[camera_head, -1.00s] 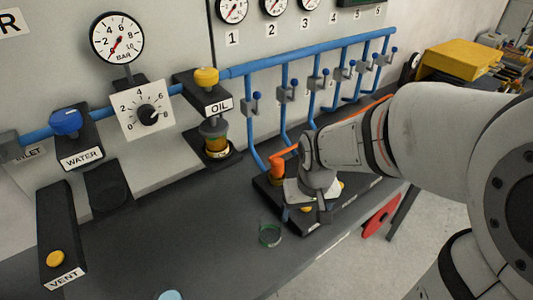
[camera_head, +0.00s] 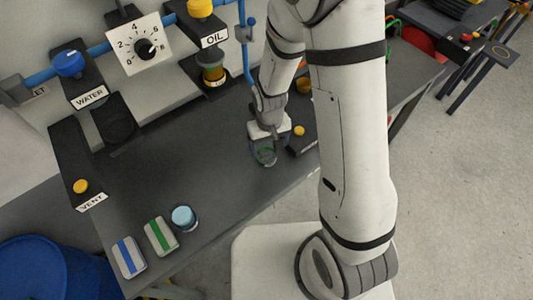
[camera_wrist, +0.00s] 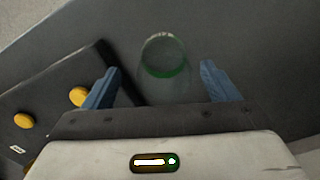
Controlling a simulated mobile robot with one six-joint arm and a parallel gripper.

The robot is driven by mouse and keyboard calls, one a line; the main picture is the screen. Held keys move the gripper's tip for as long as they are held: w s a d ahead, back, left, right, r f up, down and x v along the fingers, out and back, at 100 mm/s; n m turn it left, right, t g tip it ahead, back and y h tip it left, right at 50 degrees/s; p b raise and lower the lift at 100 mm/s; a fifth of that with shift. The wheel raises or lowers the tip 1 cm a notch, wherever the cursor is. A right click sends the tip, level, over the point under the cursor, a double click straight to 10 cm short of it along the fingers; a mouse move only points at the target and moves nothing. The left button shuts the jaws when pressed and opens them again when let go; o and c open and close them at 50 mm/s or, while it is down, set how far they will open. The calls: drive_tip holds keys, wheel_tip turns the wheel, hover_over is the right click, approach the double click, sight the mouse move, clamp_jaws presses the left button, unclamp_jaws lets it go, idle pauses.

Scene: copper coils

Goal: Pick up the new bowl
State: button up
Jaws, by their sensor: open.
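The new bowl is a clear glass cup with a green band (camera_head: 264,155), standing on the dark bench top near my gripper. In the wrist view the bowl (camera_wrist: 165,60) shows between and just beyond the two blue fingers. My gripper (camera_wrist: 158,82) is open, with one finger on either side of the bowl and visible gaps to it. In the head view my gripper (camera_head: 264,140) points down at the bowl and covers part of it. Another glass bowl with amber liquid (camera_head: 213,74) sits under the OIL fitting.
A black panel with yellow buttons (camera_wrist: 45,108) stands close beside my gripper. A light blue round container (camera_head: 184,218), a green-striped block (camera_head: 161,236) and a blue-striped block (camera_head: 129,257) lie at the bench's front. Bare bench lies left of the bowl.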

sight(267, 152)
drive_tip(key=shift+a+f+p, duration=0.15)
drive_tip(key=shift+f+p, duration=0.15)
drive_tip(key=shift+f, duration=0.8)
drive_tip(key=shift+a+f+p, duration=0.1)
drive_tip(key=shift+f+p, duration=0.15)
drive_tip(key=shift+f, duration=0.85)
drive_tip(key=shift+c, duration=0.4)
drive_tip(key=c, duration=1)
